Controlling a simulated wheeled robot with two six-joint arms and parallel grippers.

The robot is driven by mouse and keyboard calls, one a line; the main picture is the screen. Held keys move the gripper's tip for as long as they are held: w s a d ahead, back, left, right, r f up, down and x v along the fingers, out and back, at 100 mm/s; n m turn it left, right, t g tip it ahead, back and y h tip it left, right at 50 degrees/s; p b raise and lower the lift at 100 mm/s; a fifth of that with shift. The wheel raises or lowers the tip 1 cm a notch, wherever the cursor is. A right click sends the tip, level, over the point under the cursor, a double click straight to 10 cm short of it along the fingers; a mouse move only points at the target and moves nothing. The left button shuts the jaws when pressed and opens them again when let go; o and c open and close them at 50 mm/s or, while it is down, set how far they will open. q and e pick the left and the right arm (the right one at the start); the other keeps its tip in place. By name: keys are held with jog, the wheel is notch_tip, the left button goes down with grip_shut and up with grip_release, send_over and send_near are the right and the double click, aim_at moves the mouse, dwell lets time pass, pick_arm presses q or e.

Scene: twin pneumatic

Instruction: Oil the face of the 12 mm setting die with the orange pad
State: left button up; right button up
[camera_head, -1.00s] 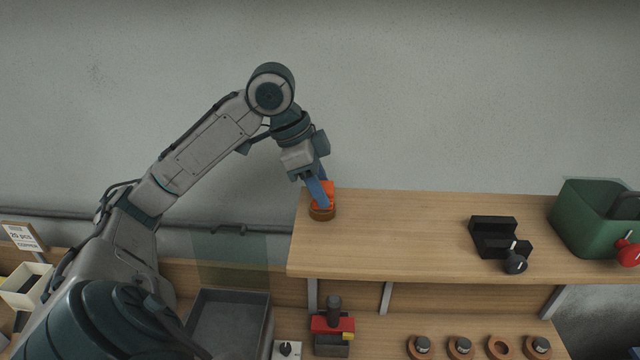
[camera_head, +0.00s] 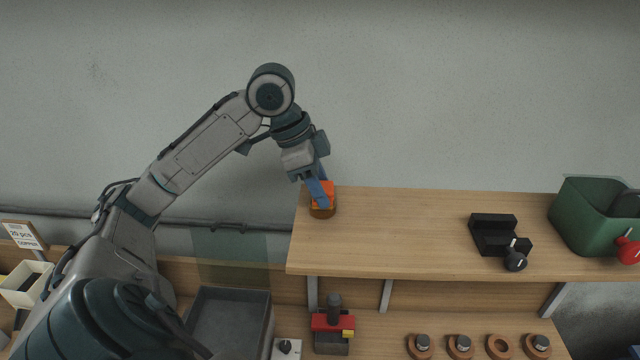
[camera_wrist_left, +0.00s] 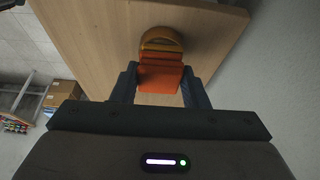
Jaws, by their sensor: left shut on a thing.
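The orange pad (camera_head: 319,190) is between the blue fingers of my left gripper (camera_head: 318,194). My left gripper is shut on it at the left end of the upper shelf. In the left wrist view the orange pad (camera_wrist_left: 160,76) sits between the two fingers (camera_wrist_left: 160,84). A round brown holder (camera_head: 322,211) is right beneath the pad on the shelf; its curved rim (camera_wrist_left: 161,40) shows past the pad. I cannot tell whether the pad is inside it or just above it. Round wooden holders with dark, metal-topped pieces (camera_head: 459,345) stand on the lower bench; which is the 12 mm die cannot be read.
The upper shelf (camera_head: 400,235) is clear in its middle. A black block (camera_head: 493,235), a dark knob (camera_head: 515,259) and a green bin (camera_head: 585,225) are at its right. Below are a grey tray (camera_head: 228,325) and a red-and-black press (camera_head: 333,325). An empty wooden ring (camera_head: 499,346) is among the holders.

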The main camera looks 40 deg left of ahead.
jog(key=shift+a+r, duration=0.15)
jog(key=shift+a, duration=0.15)
pick_arm(q)
jog(key=shift+f, duration=0.1)
pick_arm(e)
jog(key=shift+d, duration=0.25)
dwell(0.6)
pick_arm(q)
jog(key=shift+s, duration=0.1)
